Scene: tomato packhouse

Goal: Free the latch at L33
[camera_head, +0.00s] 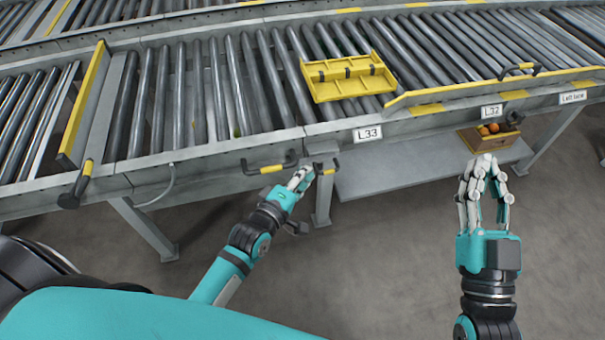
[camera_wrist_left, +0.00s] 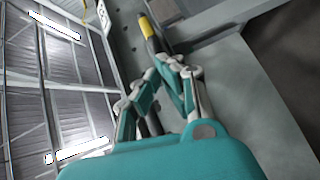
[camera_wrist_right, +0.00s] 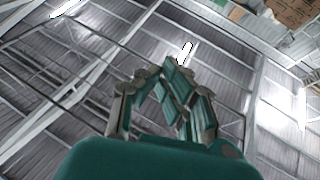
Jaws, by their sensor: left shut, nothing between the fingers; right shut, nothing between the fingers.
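The L33 label (camera_head: 367,133) is on the front rail of the conveyor. Left of it, below the rail, is a black latch handle with a yellow grip (camera_head: 270,169). A second black handle with a yellow part (camera_head: 334,165) sits just right of it, by the bracket. My left gripper (camera_head: 303,174) is shut and empty between these two handles; whether it touches either is unclear. In the left wrist view a yellow-and-black handle (camera_wrist_left: 148,28) stands just beyond the fingertips. My right gripper (camera_head: 485,160) is shut and empty in free air, right of the L33 label.
A yellow tray (camera_head: 345,78) rests on the rollers above L33. A yellow guard rail (camera_head: 430,97) runs right toward the L32 label (camera_head: 491,111). A wooden box with orange fruit (camera_head: 490,140) sits on the lower shelf (camera_head: 400,175). A conveyor leg (camera_head: 322,200) stands near my left gripper.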

